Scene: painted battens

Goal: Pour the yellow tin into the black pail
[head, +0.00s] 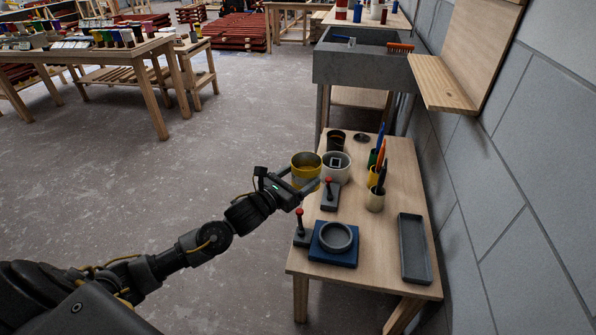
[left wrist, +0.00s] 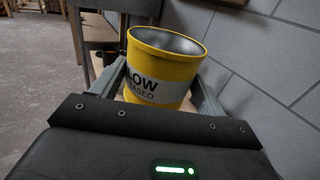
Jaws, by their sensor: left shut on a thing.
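The yellow tin (head: 305,172) is between the fingers of my left gripper (head: 301,184), which is shut on it. In the left wrist view the tin (left wrist: 160,70) shows a grey label band and an open rim, and looks about upright. In the head view it is at the table's left edge, just left of a whitish pot. A small dark container (head: 336,140), which looks like the black pail, stands behind them at the table's back left. Its inside is dark brown, and its lower part is partly hidden. My right gripper is not in view.
The whitish pot (head: 337,176) has a small object in its mouth. Red-knobbed tools (head: 330,197), a blue block with a round dish (head: 333,252), pen cups (head: 375,200) and a grey tray (head: 414,248) occupy the table. A sink (head: 365,67) stands behind; a wall is right.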

